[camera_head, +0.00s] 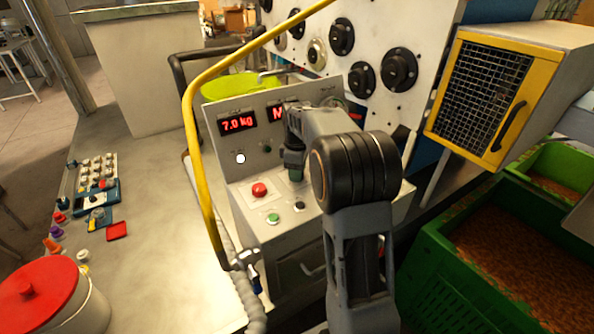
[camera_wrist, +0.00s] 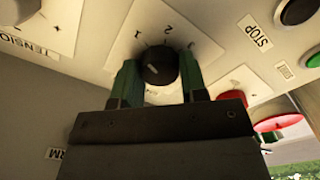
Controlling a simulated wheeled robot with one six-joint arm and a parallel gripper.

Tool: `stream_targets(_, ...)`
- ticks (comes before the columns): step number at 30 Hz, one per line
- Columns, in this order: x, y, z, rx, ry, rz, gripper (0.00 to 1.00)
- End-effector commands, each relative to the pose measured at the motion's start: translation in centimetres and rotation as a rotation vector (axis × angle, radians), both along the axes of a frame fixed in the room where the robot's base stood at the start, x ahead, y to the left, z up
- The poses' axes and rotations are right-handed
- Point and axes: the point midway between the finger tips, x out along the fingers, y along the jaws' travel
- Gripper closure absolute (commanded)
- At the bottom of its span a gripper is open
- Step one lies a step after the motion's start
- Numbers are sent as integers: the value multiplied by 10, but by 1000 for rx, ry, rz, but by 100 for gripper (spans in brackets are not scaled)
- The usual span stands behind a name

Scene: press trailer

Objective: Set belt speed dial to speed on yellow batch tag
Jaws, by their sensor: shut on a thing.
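The dial (camera_wrist: 160,66) is a black round knob on a pale plate marked with 1, 2 and 3, in the wrist view. It has a short white mark on its face; I cannot tell surely which number it points to. My gripper (camera_wrist: 159,78) has its two green fingers shut on the knob from both sides. In the head view my gripper (camera_head: 294,160) is at the sloped control panel (camera_head: 240,165), and my arm hides the dial there. I cannot make out a yellow batch tag in either view.
A red button (camera_head: 260,190) and a green button (camera_head: 273,218) are close to my gripper. A yellow bent rail (camera_head: 197,150) stands left of the panel. Green crates (camera_head: 440,270) stand at right.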

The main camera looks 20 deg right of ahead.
Motion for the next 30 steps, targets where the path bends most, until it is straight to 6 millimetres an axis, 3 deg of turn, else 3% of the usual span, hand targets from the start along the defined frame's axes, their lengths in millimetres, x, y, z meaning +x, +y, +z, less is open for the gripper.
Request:
stream_targets(8, 0, 0, 1, 1, 1, -84, 84)
stream_targets(30, 1, 0, 1, 0, -2, -646, 84)
